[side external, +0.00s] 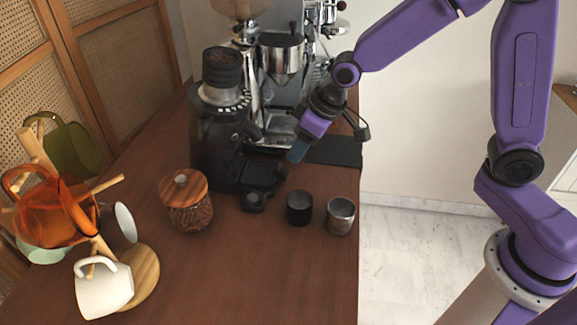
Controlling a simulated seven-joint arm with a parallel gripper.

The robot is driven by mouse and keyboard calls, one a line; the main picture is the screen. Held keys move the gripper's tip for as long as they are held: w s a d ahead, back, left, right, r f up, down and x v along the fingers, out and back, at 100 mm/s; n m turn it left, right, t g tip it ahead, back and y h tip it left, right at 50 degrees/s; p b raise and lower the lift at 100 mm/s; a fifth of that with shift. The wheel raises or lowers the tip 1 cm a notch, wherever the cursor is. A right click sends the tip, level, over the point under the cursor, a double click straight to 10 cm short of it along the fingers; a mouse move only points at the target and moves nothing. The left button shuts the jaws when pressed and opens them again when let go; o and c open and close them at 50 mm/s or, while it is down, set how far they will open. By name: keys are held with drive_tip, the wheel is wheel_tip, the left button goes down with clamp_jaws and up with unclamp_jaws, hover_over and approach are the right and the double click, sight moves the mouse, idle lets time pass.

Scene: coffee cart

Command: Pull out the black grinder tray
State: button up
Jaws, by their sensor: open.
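The black grinder (221,125) stands on the wooden cart top near the back. Its black tray (262,176) sits low at its front right, with a small knob-like part (253,201) at the near edge. My gripper (297,152) hangs above and to the right of the tray, pointing down and to the left. It is open and appears apart from the tray. The fingertips are small and partly dark here, so the exact gap to the tray is hard to tell.
An espresso machine (281,55) stands behind. A black cup (299,207) and a metal cup (340,215) stand at the front right. A wood-lidded jar (186,199) stands left of the tray. A mug tree with mugs (103,287) fills the left. The front middle is clear.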

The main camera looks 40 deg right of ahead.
sight(286, 171)
drive_tip(key=x, duration=0.8)
drive_tip(key=shift+w+f, duration=0.1)
drive_tip(key=shift+f, duration=0.1)
clamp_jaws()
